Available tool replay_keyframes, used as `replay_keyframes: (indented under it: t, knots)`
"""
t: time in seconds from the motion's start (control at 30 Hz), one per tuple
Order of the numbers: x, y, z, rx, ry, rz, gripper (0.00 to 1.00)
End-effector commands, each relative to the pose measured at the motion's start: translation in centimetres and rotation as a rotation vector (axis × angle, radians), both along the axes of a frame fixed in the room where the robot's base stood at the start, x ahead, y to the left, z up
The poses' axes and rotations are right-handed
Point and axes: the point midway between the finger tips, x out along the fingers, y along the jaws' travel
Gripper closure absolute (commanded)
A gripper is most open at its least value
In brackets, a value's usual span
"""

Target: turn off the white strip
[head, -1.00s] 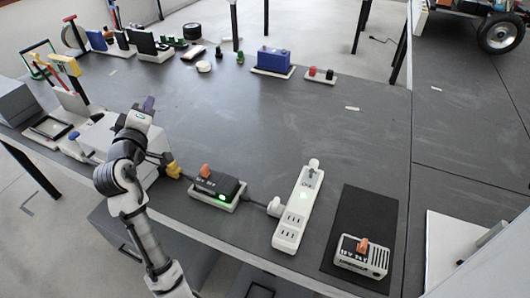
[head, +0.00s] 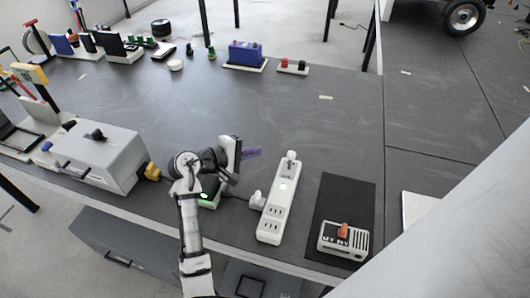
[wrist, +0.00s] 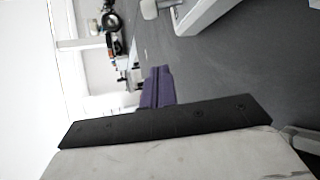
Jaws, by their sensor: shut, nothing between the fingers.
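The white strip (head: 270,222) is a long power strip lying on the dark table, with sockets at its near end and a lit green light (head: 284,187) near its far end. A white plug sits in its far end, and another plug (head: 257,200) is at its left side. My gripper (head: 252,153) has purple fingers, shut with nothing between them. In the head view it is left of the strip's far end, above the table and apart from the strip. The fingers (wrist: 157,88) also show in the wrist view, with a part of the white strip (wrist: 203,14) at the top.
A grey box (head: 105,160) with a yellow plug stands left of my arm. A black device with a green light is partly hidden under my arm. A white box with an orange switch (head: 343,240) sits on a black mat at right.

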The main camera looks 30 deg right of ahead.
Motion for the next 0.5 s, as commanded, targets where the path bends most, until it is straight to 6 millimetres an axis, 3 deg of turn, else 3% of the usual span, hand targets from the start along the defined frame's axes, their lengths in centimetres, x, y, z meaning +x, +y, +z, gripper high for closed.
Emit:
replay_keyframes:
  t: [0.4, 0.5]
  knots:
    - [0.4, -8.1, -3.5, 0.003, -0.004, -0.003, 1.0]
    - [-0.7, -8.1, -2.7, -0.003, -0.003, 0.001, 1.0]
